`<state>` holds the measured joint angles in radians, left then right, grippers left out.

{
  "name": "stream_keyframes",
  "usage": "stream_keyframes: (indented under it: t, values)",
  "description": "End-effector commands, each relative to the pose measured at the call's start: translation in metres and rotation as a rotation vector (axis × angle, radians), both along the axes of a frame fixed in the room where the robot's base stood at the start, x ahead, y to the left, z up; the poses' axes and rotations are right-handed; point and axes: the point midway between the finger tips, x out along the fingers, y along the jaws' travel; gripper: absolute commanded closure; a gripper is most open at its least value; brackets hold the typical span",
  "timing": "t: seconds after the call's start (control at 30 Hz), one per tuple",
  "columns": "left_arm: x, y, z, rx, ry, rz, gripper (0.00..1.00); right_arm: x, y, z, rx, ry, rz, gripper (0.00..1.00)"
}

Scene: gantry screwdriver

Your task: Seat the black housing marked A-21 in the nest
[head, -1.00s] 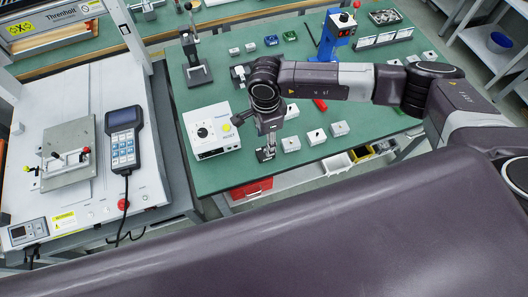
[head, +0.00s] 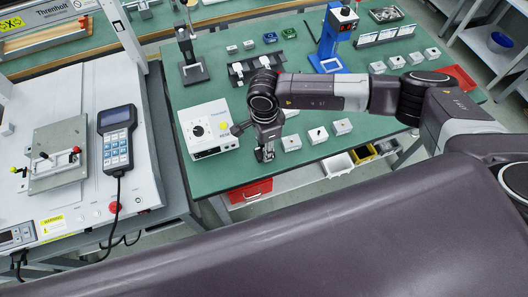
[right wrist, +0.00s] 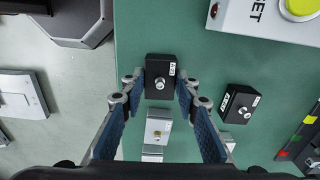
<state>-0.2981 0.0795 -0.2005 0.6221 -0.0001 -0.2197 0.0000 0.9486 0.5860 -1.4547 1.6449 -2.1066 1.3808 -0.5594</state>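A black housing (right wrist: 160,88) with a metal stud and a small white label lies between my right gripper's fingertips in the right wrist view; the label is too small to read surely. My right gripper (right wrist: 161,80) points down with one finger close on each side of it. Whether the pads press on it cannot be told. In the head view this gripper (head: 265,154) is low at the table's front edge. A second labelled black housing (right wrist: 238,104) lies to the right. A fixture plate with clamps (head: 57,155) sits on the left machine; no nest is clearly made out. My left gripper is out of view.
Pale housings (head: 318,135) stand in a row right of the gripper. A white control box (head: 208,130) stands close to its left. A blue press (head: 334,40) and a dark stand (head: 191,62) are behind. A red drawer (head: 250,191) hangs below.

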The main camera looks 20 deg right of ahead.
Motion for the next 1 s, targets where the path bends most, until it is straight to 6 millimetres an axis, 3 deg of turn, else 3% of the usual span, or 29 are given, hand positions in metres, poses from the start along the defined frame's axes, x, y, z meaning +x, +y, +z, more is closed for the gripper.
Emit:
stream_keyframes:
  t: [0.03,0.2,0.43,1.0]
  values:
    - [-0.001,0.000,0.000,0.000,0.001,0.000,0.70,0.000,0.000,0.000,0.000,0.000,0.000,0.82]
    - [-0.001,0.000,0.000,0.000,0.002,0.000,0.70,0.000,0.000,0.000,0.000,0.000,0.000,1.00]
    - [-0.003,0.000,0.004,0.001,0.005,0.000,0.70,0.000,0.000,0.007,0.000,-0.001,0.000,1.00]
    - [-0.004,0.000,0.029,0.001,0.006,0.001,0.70,0.000,0.000,0.052,0.000,-0.001,0.001,1.00]
